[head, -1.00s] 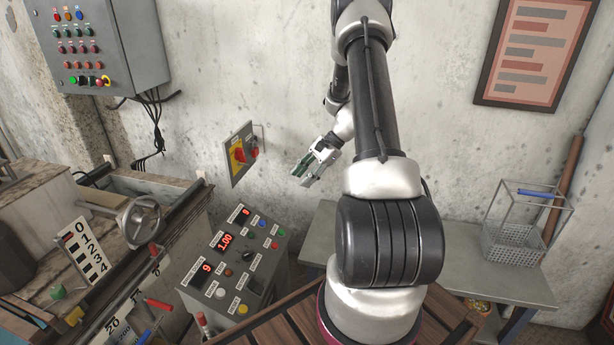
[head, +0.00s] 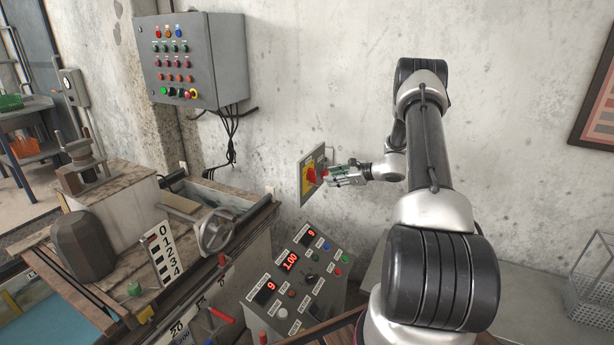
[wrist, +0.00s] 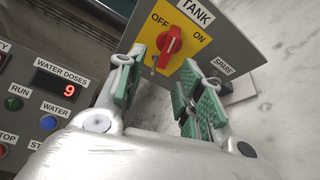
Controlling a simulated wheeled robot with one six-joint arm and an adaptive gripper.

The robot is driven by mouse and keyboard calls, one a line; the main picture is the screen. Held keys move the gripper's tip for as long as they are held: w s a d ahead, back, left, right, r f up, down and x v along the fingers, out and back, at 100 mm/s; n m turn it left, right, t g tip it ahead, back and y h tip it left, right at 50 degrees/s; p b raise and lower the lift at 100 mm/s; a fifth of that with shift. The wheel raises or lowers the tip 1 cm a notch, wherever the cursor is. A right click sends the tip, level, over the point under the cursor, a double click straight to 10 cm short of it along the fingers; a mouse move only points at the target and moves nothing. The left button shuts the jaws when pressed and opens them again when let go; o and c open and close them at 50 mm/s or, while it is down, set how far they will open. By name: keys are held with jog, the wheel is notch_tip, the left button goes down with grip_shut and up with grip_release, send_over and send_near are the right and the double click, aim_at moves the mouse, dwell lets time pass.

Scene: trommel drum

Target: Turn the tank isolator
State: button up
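The tank isolator is a red rotary knob (wrist: 170,44) on a yellow plate marked OFF and ON, under a TANK label (wrist: 196,12). Its upper end points between the OFF and ON labels. In the head view the knob (head: 311,176) sits on the grey wall plate. My gripper (wrist: 163,62) is open, its green-padded fingers pointing at the plate. The knob shows in the gap between the fingertips, apart from both pads as far as I can tell. In the head view my gripper (head: 332,176) is just right of the knob, close to the plate.
A SPARE label (wrist: 222,66) is by the right finger, which hides what is below it. A control console (head: 300,283) with buttons and red displays stands below. A grey control box (head: 190,60) hangs on the wall at upper left.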

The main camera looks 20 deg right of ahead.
aim_at(312, 176)
jog(key=shift+m, duration=0.3)
jog(key=x, duration=0.5)
jog(key=r+x, duration=0.1)
jog(key=x, duration=0.2)
jog(key=shift+w+d, duration=0.2)
jog(key=shift+w, duration=0.2)
grip_shut()
